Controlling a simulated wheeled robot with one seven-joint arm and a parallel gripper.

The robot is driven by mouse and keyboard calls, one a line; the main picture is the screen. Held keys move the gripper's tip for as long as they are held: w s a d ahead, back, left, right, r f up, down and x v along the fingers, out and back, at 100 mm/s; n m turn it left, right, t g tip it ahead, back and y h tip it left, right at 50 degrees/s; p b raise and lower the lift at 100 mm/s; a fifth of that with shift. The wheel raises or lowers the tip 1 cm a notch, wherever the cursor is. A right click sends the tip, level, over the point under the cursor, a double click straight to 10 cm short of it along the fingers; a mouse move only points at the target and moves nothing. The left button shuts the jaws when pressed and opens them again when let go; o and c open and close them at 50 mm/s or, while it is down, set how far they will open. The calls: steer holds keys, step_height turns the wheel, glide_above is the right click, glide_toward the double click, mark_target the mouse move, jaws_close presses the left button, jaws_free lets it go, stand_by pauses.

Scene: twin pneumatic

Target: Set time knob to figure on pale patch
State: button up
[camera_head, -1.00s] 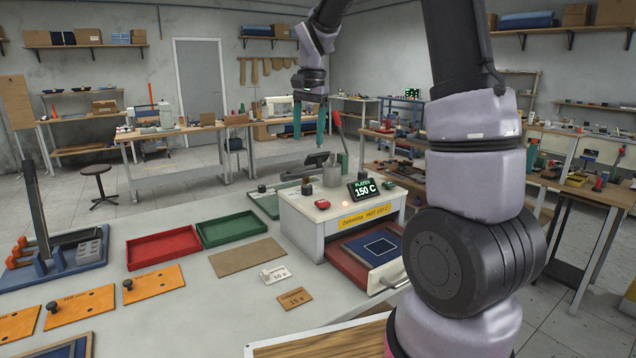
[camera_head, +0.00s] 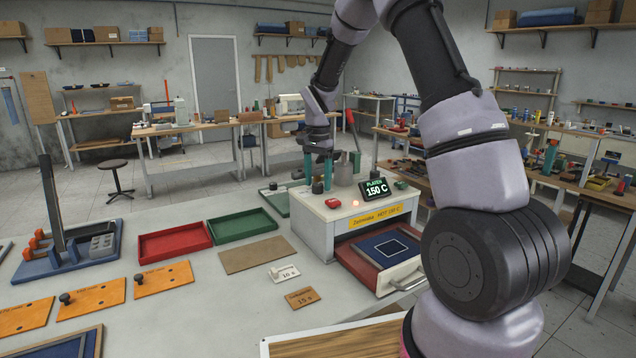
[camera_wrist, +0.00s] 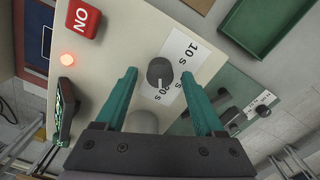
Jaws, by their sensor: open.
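The dark round time knob (camera_wrist: 160,72) sits on a white dial plate (camera_wrist: 184,50) with "10 s" at one end and "20 s" near the knob; another figure is partly hidden. Its pointer direction is hard to tell. In the head view the knob (camera_head: 317,187) is on top of the cream press (camera_head: 318,212). My gripper (camera_wrist: 158,76) is open, its teal fingers on either side of the knob, apart from it in the picture. It also shows above the press in the head view (camera_head: 318,176). A pale patch (camera_head: 284,273) reading "10 s" lies on the table.
A brown patch (camera_head: 302,298) reading "15 s" lies beside the pale one. Red (camera_head: 174,243) and green (camera_head: 241,226) trays stand left.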

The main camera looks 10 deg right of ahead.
steer(key=shift+f, duration=0.45)
jaws_close()
